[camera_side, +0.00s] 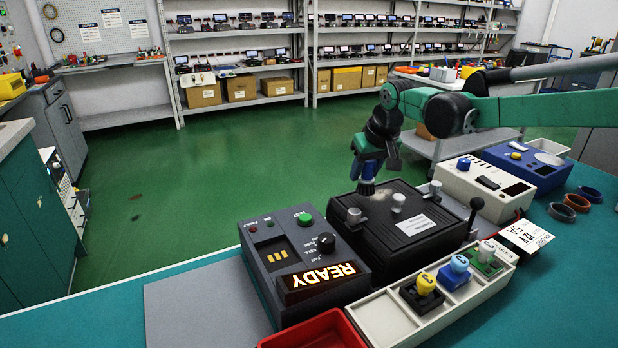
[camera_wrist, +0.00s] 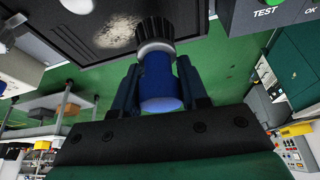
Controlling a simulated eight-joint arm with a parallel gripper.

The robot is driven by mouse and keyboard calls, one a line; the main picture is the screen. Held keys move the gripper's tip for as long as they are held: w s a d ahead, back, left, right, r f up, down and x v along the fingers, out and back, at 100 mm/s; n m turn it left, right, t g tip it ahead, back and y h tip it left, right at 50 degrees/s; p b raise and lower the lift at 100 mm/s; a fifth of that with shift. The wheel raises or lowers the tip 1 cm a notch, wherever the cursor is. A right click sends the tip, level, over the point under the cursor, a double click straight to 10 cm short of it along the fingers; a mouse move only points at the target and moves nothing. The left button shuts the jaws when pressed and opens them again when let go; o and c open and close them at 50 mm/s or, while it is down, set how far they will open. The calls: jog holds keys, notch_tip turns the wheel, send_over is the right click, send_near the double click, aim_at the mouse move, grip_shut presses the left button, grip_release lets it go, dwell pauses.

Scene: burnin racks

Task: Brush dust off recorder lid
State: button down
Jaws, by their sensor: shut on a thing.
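The recorder (camera_side: 445,238) is a black box with a flat dark lid that carries a white label and metal knobs. A pale dust patch (camera_wrist: 116,30) lies on the lid near its edge in the wrist view. My gripper (camera_side: 368,172) is above the lid's far left part, pointing down. It is shut on a blue-handled brush (camera_wrist: 158,82) with a silver collar and dark bristles. The bristle end is at the lid beside the dust patch; I cannot tell whether it touches. In the side view the brush is small and partly hidden by the fingers.
A grey control box (camera_side: 262,258) with a lit READY display stands left of the recorder. A white tray (camera_side: 385,318) with coloured knobbed pieces and a red bin (camera_side: 318,330) are in front. White and blue instruments (camera_side: 525,166) stand to the right. A grey mat (camera_side: 200,305) lies bare at left.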

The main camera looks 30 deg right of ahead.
notch_tip(320, 180, down, 2)
jog(key=shift+d+f, duration=0.15)
jog(key=shift+d, duration=3.65)
jog(key=shift+a, duration=3.95)
jog(key=shift+d+r, duration=0.15)
jog(key=shift+r, duration=3.9)
jog(key=shift+f, duration=0.2)
